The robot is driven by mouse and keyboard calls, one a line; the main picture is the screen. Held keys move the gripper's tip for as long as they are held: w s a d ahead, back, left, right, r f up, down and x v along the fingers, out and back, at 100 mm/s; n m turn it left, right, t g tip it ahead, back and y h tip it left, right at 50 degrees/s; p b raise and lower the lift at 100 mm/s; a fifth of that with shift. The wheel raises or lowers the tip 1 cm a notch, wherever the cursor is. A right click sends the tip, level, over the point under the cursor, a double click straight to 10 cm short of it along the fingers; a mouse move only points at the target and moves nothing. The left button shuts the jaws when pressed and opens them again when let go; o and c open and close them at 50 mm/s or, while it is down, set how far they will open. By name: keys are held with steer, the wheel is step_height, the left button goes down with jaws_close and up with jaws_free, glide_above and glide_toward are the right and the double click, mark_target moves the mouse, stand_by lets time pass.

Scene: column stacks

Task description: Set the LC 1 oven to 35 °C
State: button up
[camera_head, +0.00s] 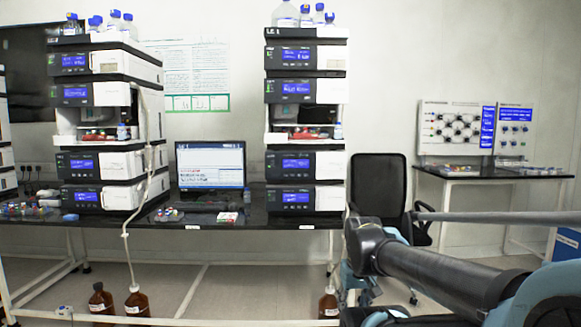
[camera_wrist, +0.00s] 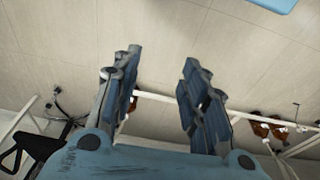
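The LC 1 stack (camera_head: 284,33) stands on the dark bench in the middle of the head view, its label on the top tray. It has several white-and-dark modules with small blue displays, two above an open bay and two below. The lower two are the upper module (camera_head: 329,165) and the bottom module (camera_head: 329,198). I cannot tell which module is the oven, and the display text is too small to read. In the wrist view my gripper (camera_wrist: 158,80) is open and empty, with the floor behind its fingers. The fingers are not clearly visible in the head view.
A similar stack (camera_head: 125,66) stands at left, with a laptop (camera_head: 210,165) between them. Brown bottles (camera_head: 137,303) stand on the floor below the bench (camera_head: 250,222). A black chair (camera_head: 378,185) is right of LC 1. A side table (camera_head: 480,175) holds panels at far right.

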jaws_close()
stand_by(1.2)
